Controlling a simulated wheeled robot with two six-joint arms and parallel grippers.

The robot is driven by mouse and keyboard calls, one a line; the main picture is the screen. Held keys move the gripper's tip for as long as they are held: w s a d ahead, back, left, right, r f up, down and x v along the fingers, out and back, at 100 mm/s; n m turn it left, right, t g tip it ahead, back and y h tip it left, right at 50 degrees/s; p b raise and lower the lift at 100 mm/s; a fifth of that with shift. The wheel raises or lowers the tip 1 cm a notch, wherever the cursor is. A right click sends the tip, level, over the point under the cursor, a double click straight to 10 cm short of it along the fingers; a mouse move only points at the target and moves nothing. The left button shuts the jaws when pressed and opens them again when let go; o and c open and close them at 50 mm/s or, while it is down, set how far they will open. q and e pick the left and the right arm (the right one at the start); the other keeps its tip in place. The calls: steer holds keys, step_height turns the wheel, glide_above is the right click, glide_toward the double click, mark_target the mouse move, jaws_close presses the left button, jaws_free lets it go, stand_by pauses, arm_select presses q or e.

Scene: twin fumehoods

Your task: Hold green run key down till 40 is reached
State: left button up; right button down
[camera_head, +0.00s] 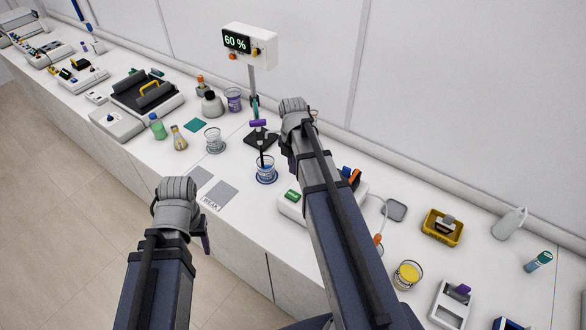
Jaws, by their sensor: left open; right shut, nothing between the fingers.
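The green key (292,195) sits on top of a white box (290,207) on the bench, partly hidden by my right arm. My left gripper (206,236) is open and empty, in front of the bench edge, left of the key.
A beaker with blue contents (265,172) stands left of the key, near a black stand (260,139). A yellow bin (442,228) and a yellow-filled beaker (407,275) are on the right. Bottles and equipment crowd the left bench.

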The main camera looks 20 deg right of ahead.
mark_target(293, 194)
step_height(293, 194, down, 12)
steer(key=b, duration=1)
steer(key=shift+r+b, duration=0.15)
steer(key=shift+b, duration=0.2)
